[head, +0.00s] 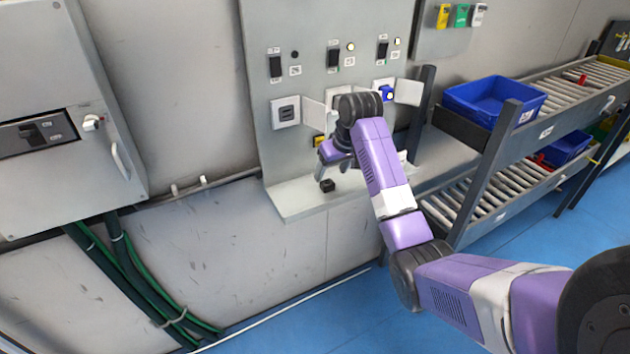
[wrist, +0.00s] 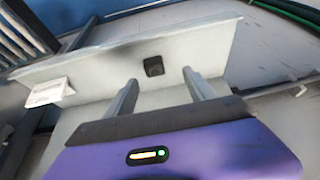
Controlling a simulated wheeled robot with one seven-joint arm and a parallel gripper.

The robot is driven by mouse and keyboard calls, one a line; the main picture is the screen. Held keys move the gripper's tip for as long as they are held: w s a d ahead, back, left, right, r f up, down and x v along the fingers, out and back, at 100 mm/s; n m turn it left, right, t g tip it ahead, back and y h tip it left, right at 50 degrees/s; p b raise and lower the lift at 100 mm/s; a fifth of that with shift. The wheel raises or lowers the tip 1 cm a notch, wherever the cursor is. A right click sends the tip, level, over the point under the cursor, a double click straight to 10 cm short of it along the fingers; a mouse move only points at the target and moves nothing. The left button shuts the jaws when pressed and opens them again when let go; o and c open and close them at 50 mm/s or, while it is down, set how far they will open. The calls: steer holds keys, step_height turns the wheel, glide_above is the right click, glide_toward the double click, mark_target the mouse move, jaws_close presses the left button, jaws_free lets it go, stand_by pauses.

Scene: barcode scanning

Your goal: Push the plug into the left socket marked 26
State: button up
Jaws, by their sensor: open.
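The plug appears to be the small black block (head: 327,185) on the ledge (head: 292,203) below the grey panel. In the wrist view the block (wrist: 153,66) lies beyond my fingertips, roughly between their lines. My gripper (head: 328,158) is above the block, apart from it, open and empty; both fingers (wrist: 160,86) show in the wrist view. The left socket (head: 286,111) is on the panel, left of my gripper, with a pale flap (head: 315,114) standing out at its right. Its marking is too small to read. My arm partly hides the middle socket.
A blue fitting (head: 387,93) sits in the right socket beside another open flap (head: 408,92). Black switches (head: 275,67) are above the sockets. A roller rack with a blue bin (head: 490,98) stands to the right. A grey cabinet (head: 65,110) is at left.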

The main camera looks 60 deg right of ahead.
mark_target(329, 184)
steer(key=shift+d+r, duration=0.5)
steer(key=shift+r, duration=0.05)
steer(key=shift+w, duration=0.1)
steer(key=shift+x, duration=1.3)
steer(key=shift+s+f+x, duration=0.1)
steer(key=shift+s+x, duration=0.1)
steer(key=shift+x, duration=0.7)
steer(key=shift+s+f+x, duration=0.1)
steer(key=shift+s+x, duration=0.1)
steer(key=shift+x, duration=0.65)
steer(key=shift+s+x, duration=0.2)
steer(key=shift+x, duration=0.7)
